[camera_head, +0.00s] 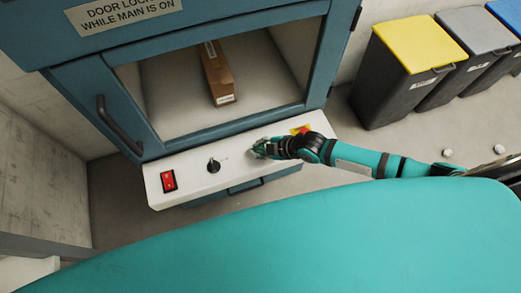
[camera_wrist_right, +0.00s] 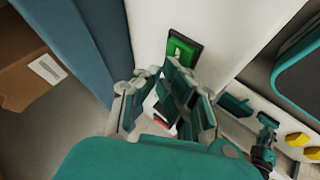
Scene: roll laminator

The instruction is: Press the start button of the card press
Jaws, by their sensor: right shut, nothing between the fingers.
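The card press is a blue cabinet (camera_head: 230,118) with a white control panel (camera_head: 190,183) along its front. A green button (camera_wrist_right: 182,50) in a dark square frame shows on the white panel in the right wrist view; in the head view my gripper hides it. My right gripper (camera_head: 257,149) is shut and empty, low over the panel, right of the black knob. In the right wrist view its fingertips (camera_wrist_right: 168,72) are right beside the green button. I cannot tell whether they touch it. My left gripper is not in view.
A red switch (camera_head: 168,180) and a black knob (camera_head: 213,165) are on the panel left of my gripper. A red and yellow control (camera_head: 301,130) is just beyond my arm. A cardboard box (camera_head: 217,75) lies inside the cabinet. Bins, one yellow-lidded (camera_head: 420,42), stand at the right.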

